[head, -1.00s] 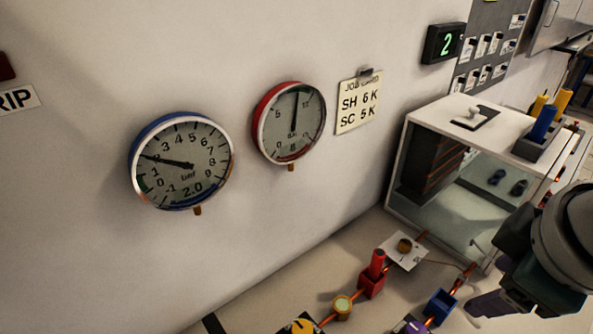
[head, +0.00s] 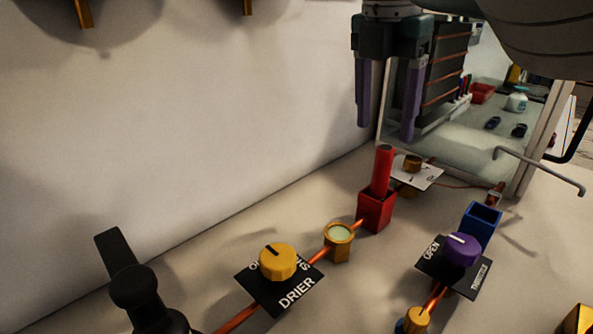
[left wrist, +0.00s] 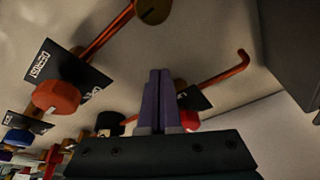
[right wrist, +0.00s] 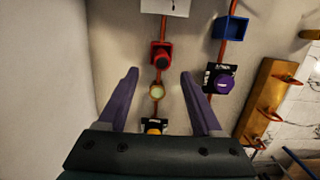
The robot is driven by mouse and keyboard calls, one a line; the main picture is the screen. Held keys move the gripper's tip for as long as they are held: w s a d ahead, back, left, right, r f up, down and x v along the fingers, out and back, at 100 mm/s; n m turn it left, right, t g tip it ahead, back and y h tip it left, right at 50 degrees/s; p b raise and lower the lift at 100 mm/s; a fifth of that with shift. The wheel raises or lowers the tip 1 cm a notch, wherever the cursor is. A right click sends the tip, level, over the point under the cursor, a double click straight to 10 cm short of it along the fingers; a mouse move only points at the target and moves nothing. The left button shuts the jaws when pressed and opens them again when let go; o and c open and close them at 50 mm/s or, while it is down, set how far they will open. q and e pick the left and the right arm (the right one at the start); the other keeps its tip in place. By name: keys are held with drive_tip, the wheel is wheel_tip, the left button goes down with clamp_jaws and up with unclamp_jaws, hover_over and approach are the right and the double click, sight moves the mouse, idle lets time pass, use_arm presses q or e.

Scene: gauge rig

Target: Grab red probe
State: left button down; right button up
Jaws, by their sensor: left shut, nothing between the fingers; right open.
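The red probe (head: 383,168) stands upright in a red square holder (head: 376,212) on the bench in the head view. In the right wrist view the probe (right wrist: 161,57) shows from above, in its holder, ahead of the fingertips. My right gripper (head: 388,132) points down with its two purple fingers apart, above and slightly behind the probe's top; nothing is between them. It also shows in the right wrist view (right wrist: 158,75). My left gripper (left wrist: 158,75) is shut and empty in the left wrist view, near an orange-red knob (left wrist: 56,97); it is not in the head view.
An empty blue holder (head: 481,222) and a purple throttle knob (head: 461,249) stand right of the probe. A sight glass (head: 339,237) and yellow drier knob (head: 277,261) are in front. A glass-fronted cabinet (head: 530,160) stands behind right, with the wall at left.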

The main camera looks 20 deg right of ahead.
sight(383, 147)
use_arm(q)
drive_tip(key=shift+d+f+b, duration=0.15)
drive_tip(key=shift+f+b, duration=0.15)
use_arm(e)
drive_tip(key=f, duration=0.4)
drive_tip(key=shift+d+f, duration=0.1)
drive_tip(key=shift+d, duration=0.25)
use_arm(q)
drive_tip(key=shift+f+b, duration=0.6)
drive_tip(key=shift+f, duration=0.05)
use_arm(e)
drive_tip(key=f, duration=0.4)
drive_tip(key=shift+w+d+f, duration=0.1)
drive_tip(key=shift+d+f, duration=0.2)
drive_tip(key=shift+f, duration=0.1)
drive_tip(key=c, duration=0.3)
clamp_jaws()
